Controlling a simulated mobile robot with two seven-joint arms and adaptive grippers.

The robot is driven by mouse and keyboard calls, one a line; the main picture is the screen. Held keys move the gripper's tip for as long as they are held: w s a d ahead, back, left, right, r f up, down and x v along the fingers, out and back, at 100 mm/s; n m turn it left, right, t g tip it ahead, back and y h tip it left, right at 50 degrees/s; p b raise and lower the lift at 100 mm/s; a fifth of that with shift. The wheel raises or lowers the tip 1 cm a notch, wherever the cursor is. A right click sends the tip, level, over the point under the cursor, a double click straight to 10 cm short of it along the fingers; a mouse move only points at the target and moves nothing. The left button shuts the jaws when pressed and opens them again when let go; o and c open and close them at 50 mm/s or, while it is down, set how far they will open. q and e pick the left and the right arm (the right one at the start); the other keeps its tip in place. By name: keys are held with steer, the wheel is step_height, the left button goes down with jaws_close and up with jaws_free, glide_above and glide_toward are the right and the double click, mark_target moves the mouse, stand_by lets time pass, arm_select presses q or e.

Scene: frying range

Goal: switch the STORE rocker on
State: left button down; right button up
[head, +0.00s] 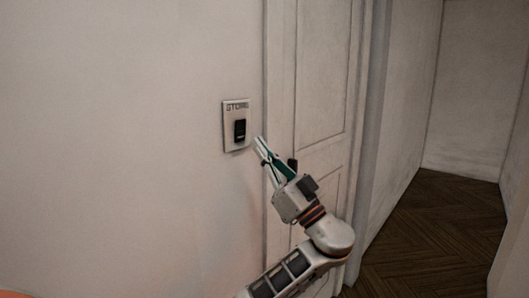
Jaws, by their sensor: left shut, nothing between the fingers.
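The STORE switch plate (229,136) is a pale plate on the wall left of the door frame, with the word STORE printed at its top. Its black rocker (240,130) sits in the lower part of the plate; its tilt is too small to tell. My left gripper (259,142) is shut and empty. Its fingertips point up and left, just right of and slightly below the rocker. They look close to the plate's right edge, and I cannot tell whether they touch the wall. My right gripper is not in view.
A white panelled door (322,75) in its frame stands just right of the plate, behind my gripper. The wall (120,150) to the left is bare. Further right is a passage with a dark wooden floor (440,225).

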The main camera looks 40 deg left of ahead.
arm_select(q)
steer(key=a+f+b+v, duration=0.1)
steer(key=b+v, duration=0.2)
steer(key=v, duration=0.7)
steer(key=shift+f, duration=0.25)
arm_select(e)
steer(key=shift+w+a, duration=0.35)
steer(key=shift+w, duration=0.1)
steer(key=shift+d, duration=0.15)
